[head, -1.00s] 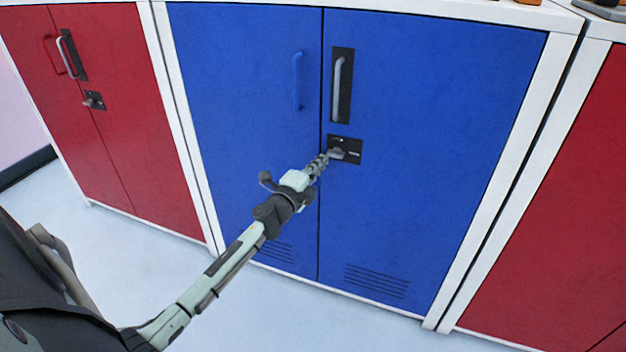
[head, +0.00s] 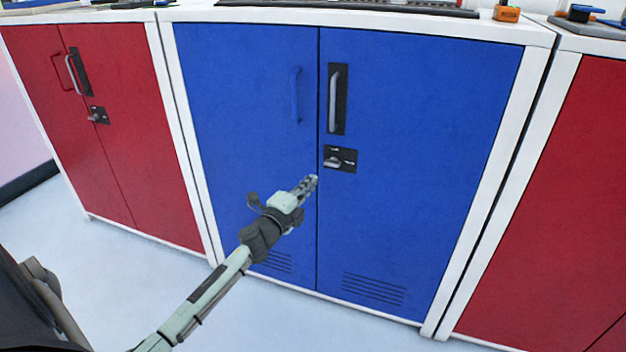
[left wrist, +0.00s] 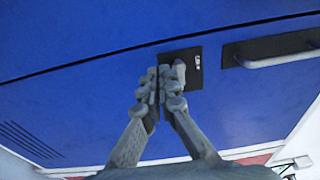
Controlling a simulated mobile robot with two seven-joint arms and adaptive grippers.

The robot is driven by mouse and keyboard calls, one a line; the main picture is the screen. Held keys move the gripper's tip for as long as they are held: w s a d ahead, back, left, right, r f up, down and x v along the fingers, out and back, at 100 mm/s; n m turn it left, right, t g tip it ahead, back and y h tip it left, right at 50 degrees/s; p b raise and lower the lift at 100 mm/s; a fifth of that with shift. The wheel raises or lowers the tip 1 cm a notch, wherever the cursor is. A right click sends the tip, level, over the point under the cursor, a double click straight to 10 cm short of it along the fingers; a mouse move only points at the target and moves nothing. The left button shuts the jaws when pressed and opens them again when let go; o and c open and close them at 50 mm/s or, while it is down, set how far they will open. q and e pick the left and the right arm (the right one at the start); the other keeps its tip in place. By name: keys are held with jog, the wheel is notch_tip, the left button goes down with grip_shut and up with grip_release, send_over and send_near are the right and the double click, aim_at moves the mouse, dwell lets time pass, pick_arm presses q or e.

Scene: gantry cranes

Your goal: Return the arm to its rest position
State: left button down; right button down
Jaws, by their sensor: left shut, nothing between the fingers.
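My left gripper (head: 310,183) is shut and empty in front of the blue cabinet (head: 430,130), just below and left of the latch. In the left wrist view its fingers (left wrist: 163,80) are together and overlap the edge of the black latch plate. The latch (head: 333,162) is a grey knob on a black plate (head: 349,153) and stands clear of my fingertips in the head view. Both blue doors are closed, with a grey handle (head: 334,98) above the latch; it also shows in the left wrist view (left wrist: 275,60). My right gripper is not in view.
A red cabinet (head: 140,130) with a handle and latch stands at the left, another red cabinet (head: 545,220) at the right. Tools and an orange item (head: 506,13) lie on the worktop above. Pale floor (head: 270,320) in front is clear.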

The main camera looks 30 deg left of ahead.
pick_arm(q)
jog(key=s+d+f+n+g+y, duration=0.3)
jog(key=s+f+n+g, duration=0.65)
jog(key=s+f, duration=0.7)
jog(key=s+d+f+n+g+h, duration=0.1)
jog(key=s+d+f+n+g, duration=0.1)
jog(key=s+d, duration=0.3)
jog(key=s+d+f+n+g+h, duration=0.2)
jog(key=s+d+f+n+g, duration=0.1)
jog(key=s, duration=0.8)
notch_tip(320, 180, down, 2)
jog(key=shift+s+d+f+n, duration=0.1)
jog(key=shift+s+d+n, duration=0.25)
jog(key=shift+d, duration=0.85)
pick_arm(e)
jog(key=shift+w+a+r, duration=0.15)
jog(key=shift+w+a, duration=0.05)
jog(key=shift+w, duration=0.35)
pick_arm(q)
jog(key=shift+w, duration=0.1)
